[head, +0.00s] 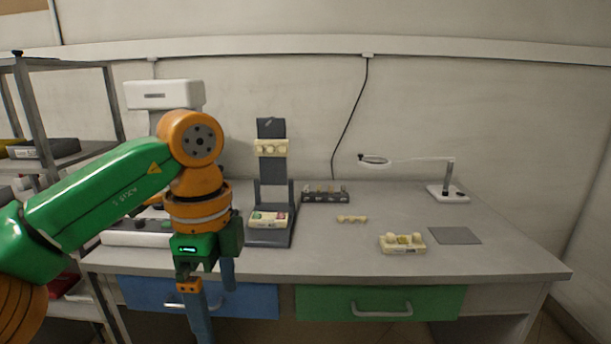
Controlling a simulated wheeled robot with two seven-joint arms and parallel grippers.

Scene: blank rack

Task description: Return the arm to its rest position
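My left arm comes in from the left, green and orange, bent down at the wrist. My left gripper (214,304) points down in front of the bench's front edge, before the blue drawer (255,299). Its two blue-grey fingers stand apart with nothing visible between them. The lower ends of the fingers are near or past the bottom of the picture. My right arm and gripper are not in view.
A grey bench (340,258) holds a dark upright stand (273,186) with cream blocks, a small dark rack (325,197), a cream tray (402,248), a grey mat (455,236) and a magnifier lamp (448,194). Shelving (37,109) stands left. My arm partly hides a white machine (164,94).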

